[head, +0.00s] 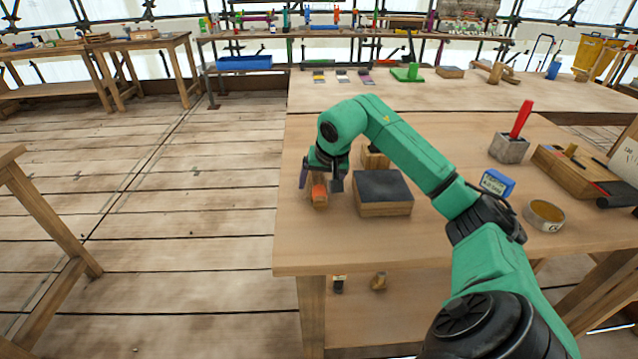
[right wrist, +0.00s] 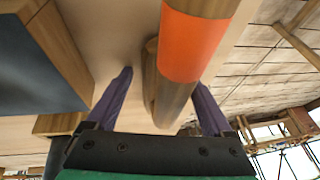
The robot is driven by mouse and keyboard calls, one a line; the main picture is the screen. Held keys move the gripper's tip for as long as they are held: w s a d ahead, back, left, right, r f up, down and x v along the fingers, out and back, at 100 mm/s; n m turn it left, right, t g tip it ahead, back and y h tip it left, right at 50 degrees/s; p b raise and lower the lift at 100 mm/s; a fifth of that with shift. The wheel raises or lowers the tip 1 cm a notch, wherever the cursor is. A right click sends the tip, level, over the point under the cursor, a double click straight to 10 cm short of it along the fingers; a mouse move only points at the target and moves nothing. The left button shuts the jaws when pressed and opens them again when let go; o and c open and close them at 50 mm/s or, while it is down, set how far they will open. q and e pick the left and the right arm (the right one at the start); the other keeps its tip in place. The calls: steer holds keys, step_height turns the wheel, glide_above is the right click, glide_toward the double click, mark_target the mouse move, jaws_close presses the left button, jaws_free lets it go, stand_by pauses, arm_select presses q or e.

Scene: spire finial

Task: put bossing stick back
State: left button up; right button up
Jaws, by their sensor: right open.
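A wooden stick with an orange band, which I take for the bossing stick (head: 319,192), is at the left part of the near bench, close to its left edge. In the right wrist view the stick (right wrist: 192,45) runs between the two purple fingers. My right gripper (head: 320,182) is open, with its fingers on either side of the stick. A gap shows on the left finger's side; contact on the right finger's side cannot be told. The stick's lower end is partly hidden by the gripper. My left gripper is not in view.
A dark-topped wooden block (head: 383,192) stands just right of the gripper, with a smaller wooden block (head: 375,158) behind it. Farther right are a blue box (head: 497,182), a round tin (head: 545,215) and a grey holder (head: 509,148) with a red-handled tool. The bench's front is clear.

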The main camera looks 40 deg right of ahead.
steer(key=p+v, duration=0.1)
steer(key=v, duration=1.1)
